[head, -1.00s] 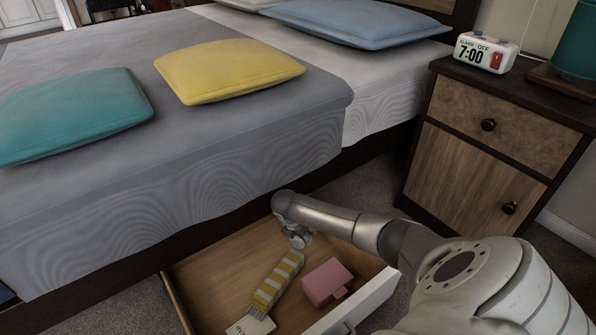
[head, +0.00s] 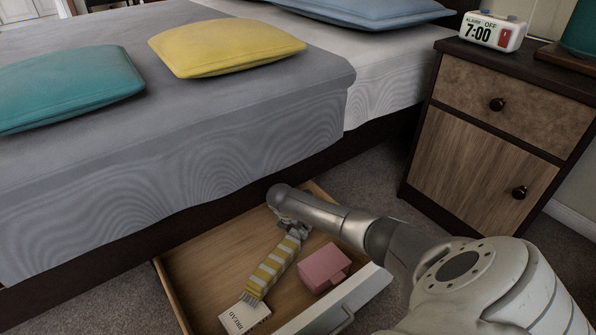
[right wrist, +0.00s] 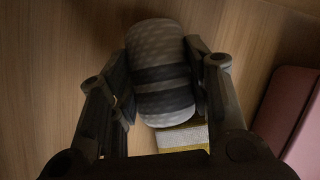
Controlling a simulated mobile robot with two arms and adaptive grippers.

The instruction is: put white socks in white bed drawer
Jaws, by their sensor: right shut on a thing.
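The white bed drawer (head: 376,290) is pulled out from under the bed, with a white front and a wooden floor. My right gripper (head: 293,229) is down at the drawer's far side, by the end of the yellow-striped cloth. In the right wrist view the gripper (right wrist: 163,85) is shut on the white socks (right wrist: 160,50), a rolled pale bundle with dark bands between the two fingers. The wooden drawer floor lies behind it; I cannot tell whether the socks touch it. In the head view the socks are mostly hidden by the gripper. My left gripper is not in view.
The drawer's left part has bare floor. A nightstand (head: 480,170) stands right of the bed (head: 220,120).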

